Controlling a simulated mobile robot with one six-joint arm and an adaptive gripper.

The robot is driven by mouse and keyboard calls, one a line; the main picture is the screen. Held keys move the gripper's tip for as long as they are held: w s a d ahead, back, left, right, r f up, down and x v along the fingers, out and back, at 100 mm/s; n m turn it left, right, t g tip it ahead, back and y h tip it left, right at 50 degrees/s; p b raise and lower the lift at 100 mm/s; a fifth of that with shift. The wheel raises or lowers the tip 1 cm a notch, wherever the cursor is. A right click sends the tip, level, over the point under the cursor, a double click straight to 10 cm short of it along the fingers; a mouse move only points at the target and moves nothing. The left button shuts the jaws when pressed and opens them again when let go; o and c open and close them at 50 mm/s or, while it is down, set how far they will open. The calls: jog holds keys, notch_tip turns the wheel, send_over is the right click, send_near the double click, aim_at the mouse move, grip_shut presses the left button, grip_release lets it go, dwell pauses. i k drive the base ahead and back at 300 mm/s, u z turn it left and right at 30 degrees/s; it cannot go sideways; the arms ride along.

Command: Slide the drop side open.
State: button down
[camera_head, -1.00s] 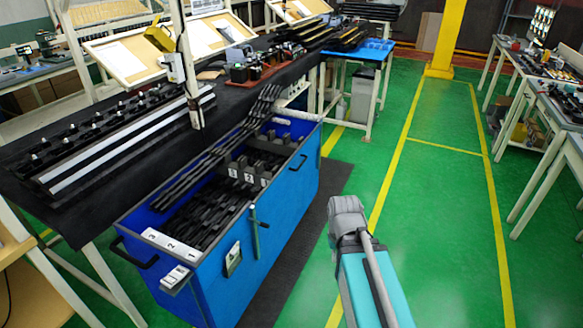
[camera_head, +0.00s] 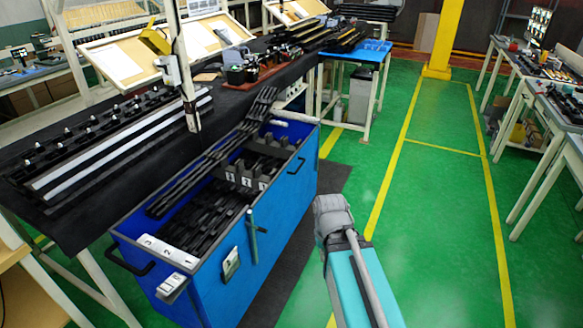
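The blue bin (camera_head: 289,212) stands on the floor beside the black-topped bench. Its long side wall faces right, toward the open floor, and looks closed up to the rim. A green upright handle or latch (camera_head: 252,237) sits on that wall, with a small light plate (camera_head: 231,264) to its left. Black trim strips and grey dividers lie inside the bin. My arm, teal with a grey joint, rises from the bottom, right of the bin and apart from it in the picture. My gripper does not show.
The black-topped bench (camera_head: 82,222) with trim strips runs along the bin's left. A dark mat (camera_head: 331,180) lies under the bin. Green floor (camera_head: 440,240) with yellow lines is clear to the right. Other tables (camera_head: 565,115) stand at the far right.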

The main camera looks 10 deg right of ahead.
aim_at(265, 203)
jog(key=i, duration=0.9)
jog(key=z, duration=0.05)
